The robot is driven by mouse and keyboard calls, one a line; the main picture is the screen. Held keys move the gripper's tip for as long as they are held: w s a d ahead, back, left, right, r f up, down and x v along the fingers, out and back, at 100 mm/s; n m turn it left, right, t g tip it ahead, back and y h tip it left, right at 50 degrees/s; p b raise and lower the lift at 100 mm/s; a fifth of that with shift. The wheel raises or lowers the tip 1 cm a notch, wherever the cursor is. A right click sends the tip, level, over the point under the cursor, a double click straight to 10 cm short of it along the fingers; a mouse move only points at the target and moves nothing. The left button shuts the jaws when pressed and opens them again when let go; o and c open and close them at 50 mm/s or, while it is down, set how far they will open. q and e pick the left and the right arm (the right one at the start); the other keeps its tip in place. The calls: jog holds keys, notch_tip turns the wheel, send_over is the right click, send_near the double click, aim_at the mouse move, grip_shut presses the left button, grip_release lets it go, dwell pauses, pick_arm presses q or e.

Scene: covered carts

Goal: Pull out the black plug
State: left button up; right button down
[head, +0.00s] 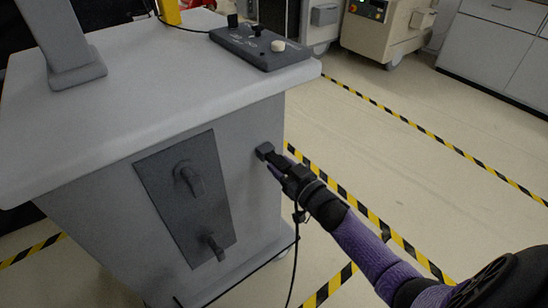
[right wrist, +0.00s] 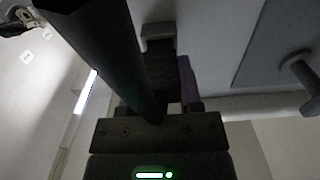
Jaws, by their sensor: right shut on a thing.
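The black plug (head: 264,150) is a small dark block at the right part of the cart's front side face, at the end of my right gripper. My right gripper (head: 276,162) is shut on it, with purple on the fingers. In the right wrist view the dark plug (right wrist: 160,68) lies between the fingers, against a grey fitting on the cart face. Whether it is still seated there is hard to tell. A black cable (head: 295,250) hangs down below the gripper. My left gripper is not in view.
The grey cart (head: 110,110) has a dark side panel (head: 185,195) with two knobs. A black control box (head: 260,45) lies on its top. Open floor with yellow-black tape (head: 400,118) lies to the right. Other cabinets (head: 500,50) stand behind.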

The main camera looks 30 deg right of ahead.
jog(key=shift+s+p, duration=0.6)
jog(key=shift+s, duration=0.6)
jog(key=shift+s+d+p, duration=0.1)
jog(key=shift+s+p, duration=0.25)
jog(key=shift+s, duration=0.45)
